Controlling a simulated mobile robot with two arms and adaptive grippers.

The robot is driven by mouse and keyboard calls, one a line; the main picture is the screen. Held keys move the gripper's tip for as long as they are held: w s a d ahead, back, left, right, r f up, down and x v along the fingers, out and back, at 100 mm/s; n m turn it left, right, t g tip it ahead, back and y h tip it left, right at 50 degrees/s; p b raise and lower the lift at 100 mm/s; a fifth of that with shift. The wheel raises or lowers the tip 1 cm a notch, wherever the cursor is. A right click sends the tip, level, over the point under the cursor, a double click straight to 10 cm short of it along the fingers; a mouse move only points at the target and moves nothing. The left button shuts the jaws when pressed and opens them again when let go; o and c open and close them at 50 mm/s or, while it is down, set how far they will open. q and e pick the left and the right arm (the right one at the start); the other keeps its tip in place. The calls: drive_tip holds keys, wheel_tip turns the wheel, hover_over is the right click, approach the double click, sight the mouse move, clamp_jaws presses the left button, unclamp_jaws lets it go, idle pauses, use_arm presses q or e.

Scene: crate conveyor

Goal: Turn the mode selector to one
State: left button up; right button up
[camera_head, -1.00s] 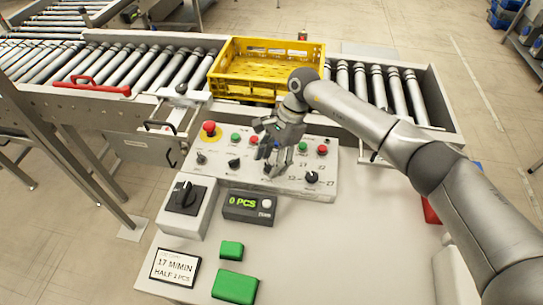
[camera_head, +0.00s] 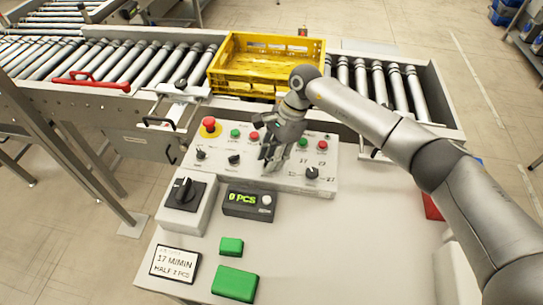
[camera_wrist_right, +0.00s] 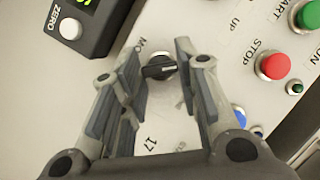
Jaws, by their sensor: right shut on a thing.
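The mode selector (camera_wrist_right: 158,67) is a small black knob on the light panel, with part of a label reading "MO" beside it in the right wrist view. Its bar lies roughly across the gap between the fingers. The selector's exact setting cannot be read. My left gripper is not in view.
Other knobs, including one at right (camera_head: 312,173), stand close by. The red emergency stop (camera_head: 209,125), a red stop button (camera_wrist_right: 274,66) and a rotary switch (camera_head: 184,192) are also near. A counter (camera_head: 248,202) sits in front. A yellow crate (camera_head: 214,80) rests on the conveyor behind.

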drive_tip(key=m+t+b, duration=0.1)
drive_tip(key=m+b, duration=0.1)
drive_tip(key=m, duration=0.1)
drive_tip(key=m+t+b, duration=0.1)
drive_tip(key=m+b, duration=0.2)
drive_tip(key=shift+s+d+f+m+t, duration=0.1)
drive_tip(key=shift+s+f+m+t, duration=0.1)
drive_tip(key=shift+m+t, duration=0.1)
drive_tip(key=m+t+b, duration=0.1)
drive_tip(key=m+b, duration=0.2)
drive_tip(key=m+t+b, duration=0.1)
drive_tip(key=m+b, duration=0.1)
drive_tip(key=b, duration=0.1)
drive_tip(key=m+t+b, duration=0.1)
drive_tip(key=m+b, duration=0.2)
drive_tip(key=shift+s+a+m+h+b, duration=0.2)
drive_tip(key=shift+s+m+h+b, duration=0.1)
drive_tip(key=shift+h+b, duration=0.1)
drive_tip(key=shift+r+m+t+h+b, duration=0.2)
drive_tip(key=shift+m+t+h+b, duration=0.1)
drive_tip(key=shift+m+b, duration=0.85)
drive_tip(key=o, duration=1)
drive_tip(key=shift+s, duration=0.1)
drive_tip(key=v, duration=1.2)
drive_tip(key=shift+a+r, duration=0.1)
